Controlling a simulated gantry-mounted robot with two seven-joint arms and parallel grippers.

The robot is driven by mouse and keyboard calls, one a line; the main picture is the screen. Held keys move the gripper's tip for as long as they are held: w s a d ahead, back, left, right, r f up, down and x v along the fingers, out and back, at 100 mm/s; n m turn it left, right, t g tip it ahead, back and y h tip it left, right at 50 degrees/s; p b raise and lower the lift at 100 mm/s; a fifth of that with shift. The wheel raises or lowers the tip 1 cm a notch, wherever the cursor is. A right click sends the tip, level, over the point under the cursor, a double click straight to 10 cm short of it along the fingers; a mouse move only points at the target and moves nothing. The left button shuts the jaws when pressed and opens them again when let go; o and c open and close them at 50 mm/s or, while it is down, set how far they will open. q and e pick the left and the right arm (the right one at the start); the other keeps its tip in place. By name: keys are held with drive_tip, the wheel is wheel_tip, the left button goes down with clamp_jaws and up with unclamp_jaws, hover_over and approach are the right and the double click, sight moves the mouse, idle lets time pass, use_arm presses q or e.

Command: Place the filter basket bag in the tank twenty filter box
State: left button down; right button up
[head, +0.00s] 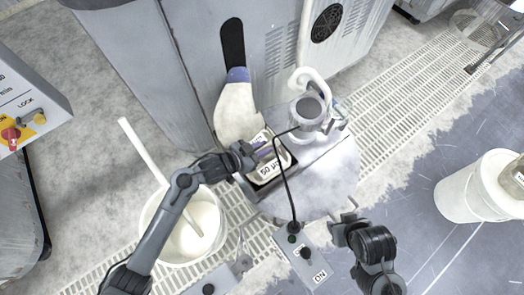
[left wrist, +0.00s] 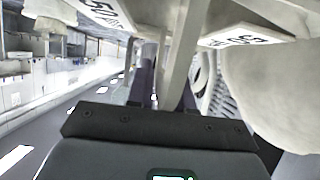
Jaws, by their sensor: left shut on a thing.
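The filter basket bag (head: 269,172) shows in the head view as a white rim with "50 µ" lettering. Its white rim and lettering also show at the top of the left wrist view (left wrist: 250,38). My left gripper (head: 257,151) is shut on a pale bar of the basket, which runs between its fingers in the left wrist view (left wrist: 178,60). The basket is over or in the dark-edged filter box (head: 262,189) on the grey tank; its depth there is hidden. My right gripper (head: 343,211) is apart from these, low in the head view, with its fingers spread and empty.
A metal pump (head: 307,110) and black cable (head: 281,172) stand close right. A white bucket (head: 187,243) with a paddle is left. A switch box (head: 315,265) is in front.

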use_arm(q)
drive_tip(key=shift+f, duration=0.55)
use_arm(e)
drive_tip(key=shift+s+f, duration=0.1)
drive_tip(key=shift+f, duration=0.3)
use_arm(q)
drive_tip(key=shift+f, duration=0.1)
drive_tip(key=c, duration=1)
unclamp_jaws()
